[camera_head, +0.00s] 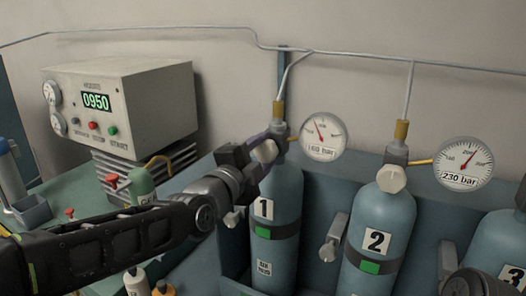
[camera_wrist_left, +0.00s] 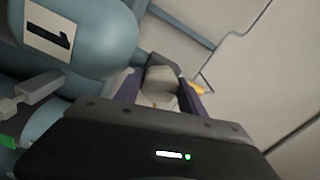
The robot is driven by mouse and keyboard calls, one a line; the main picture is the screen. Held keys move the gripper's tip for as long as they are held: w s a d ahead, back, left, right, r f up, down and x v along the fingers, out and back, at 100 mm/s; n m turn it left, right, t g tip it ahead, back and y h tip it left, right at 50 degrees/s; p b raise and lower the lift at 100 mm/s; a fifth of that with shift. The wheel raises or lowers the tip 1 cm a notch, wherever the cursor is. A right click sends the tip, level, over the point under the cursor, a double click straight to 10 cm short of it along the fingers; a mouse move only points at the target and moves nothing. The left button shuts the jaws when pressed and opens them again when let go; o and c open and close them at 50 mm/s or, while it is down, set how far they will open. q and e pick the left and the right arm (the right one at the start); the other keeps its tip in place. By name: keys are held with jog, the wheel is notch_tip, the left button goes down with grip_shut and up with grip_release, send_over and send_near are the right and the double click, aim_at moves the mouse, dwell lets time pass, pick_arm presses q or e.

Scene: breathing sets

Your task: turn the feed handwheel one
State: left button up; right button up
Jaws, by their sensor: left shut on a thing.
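The pale feed handwheel (camera_head: 266,151) of cylinder one sits on the valve at the top of the blue-grey cylinder labelled 1 (camera_head: 287,225). My left gripper (camera_head: 262,148) reaches it from the left and is shut on it. In the left wrist view the handwheel (camera_wrist_left: 160,84) lies between the two purple-sided fingers, and the cylinder labelled 1 (camera_wrist_left: 85,35) is at upper left. The gauge beside cylinder one (camera_head: 323,137) appears to read 160 bar, though its digits are blurred. My right gripper is not clearly visible.
Cylinder two (camera_head: 382,245) stands to the right with its own pale handwheel (camera_head: 391,179) and a gauge (camera_head: 462,165) reading 230 bar. Cylinder three (camera_head: 500,245) is at the right edge. A beige panel box (camera_head: 150,90) showing 0950 stands at upper left. Pipes run along the wall.

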pick_arm(q)
jog(key=shift+f+m, duration=0.1)
jog(key=shift+m, duration=0.4)
jog(key=o, duration=1.4)
jog(key=shift+c, duration=0.2)
jog(key=shift+s, duration=0.1)
jog(key=b+v, duration=0.2)
jog(key=v, duration=0.5)
jog(key=shift+s, duration=0.3)
jog(key=shift+a, duration=0.15)
